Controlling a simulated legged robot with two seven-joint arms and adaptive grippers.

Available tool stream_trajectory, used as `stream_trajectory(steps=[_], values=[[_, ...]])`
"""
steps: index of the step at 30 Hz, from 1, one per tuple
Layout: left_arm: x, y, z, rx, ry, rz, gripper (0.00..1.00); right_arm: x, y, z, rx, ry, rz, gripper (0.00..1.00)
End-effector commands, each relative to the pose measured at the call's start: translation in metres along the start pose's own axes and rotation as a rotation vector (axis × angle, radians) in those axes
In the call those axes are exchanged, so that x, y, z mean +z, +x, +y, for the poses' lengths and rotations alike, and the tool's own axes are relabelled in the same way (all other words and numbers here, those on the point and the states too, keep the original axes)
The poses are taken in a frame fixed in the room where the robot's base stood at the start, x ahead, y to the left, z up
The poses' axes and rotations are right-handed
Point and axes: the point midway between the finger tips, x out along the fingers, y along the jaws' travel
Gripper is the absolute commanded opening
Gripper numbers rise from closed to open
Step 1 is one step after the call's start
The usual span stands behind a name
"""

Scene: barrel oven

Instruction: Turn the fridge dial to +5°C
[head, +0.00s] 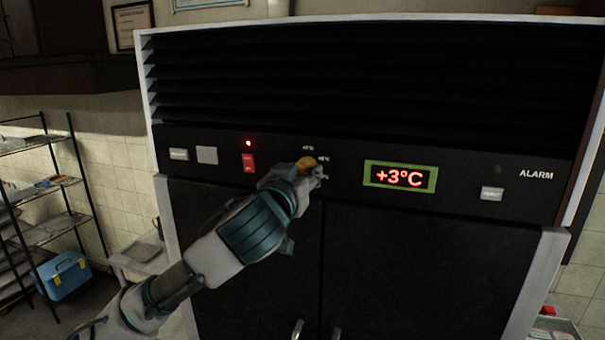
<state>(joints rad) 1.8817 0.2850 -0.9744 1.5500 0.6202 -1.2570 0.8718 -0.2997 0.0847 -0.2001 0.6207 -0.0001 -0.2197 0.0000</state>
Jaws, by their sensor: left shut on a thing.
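The fridge (440,260) is a large dark cabinet with a pale frame and a black control panel. Its display (400,178), framed in green, reads +3°C in red. My left gripper (318,174) is at the panel, left of the display, shut on the dial. The dial is mostly hidden behind the gripper and cannot be made out clearly. Small white temperature marks (308,148) show just above the gripper. My right gripper is not in view.
A lit red switch (248,163) and pale buttons (207,155) sit left on the panel. Another button (492,194) is under the ALARM label. Door handles (298,329) are below. A wire shelf (50,200) and blue cooler (63,275) stand at left.

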Motion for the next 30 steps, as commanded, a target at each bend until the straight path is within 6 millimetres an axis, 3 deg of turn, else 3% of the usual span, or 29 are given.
stream_trajectory(steps=[20,30], values=[[-0.003,-0.001,-0.002,-0.003,-0.035,0.007,0.07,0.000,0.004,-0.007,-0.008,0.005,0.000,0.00],[0.001,-0.001,-0.001,-0.001,-0.188,0.007,0.07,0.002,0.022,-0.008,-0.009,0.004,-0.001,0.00]])
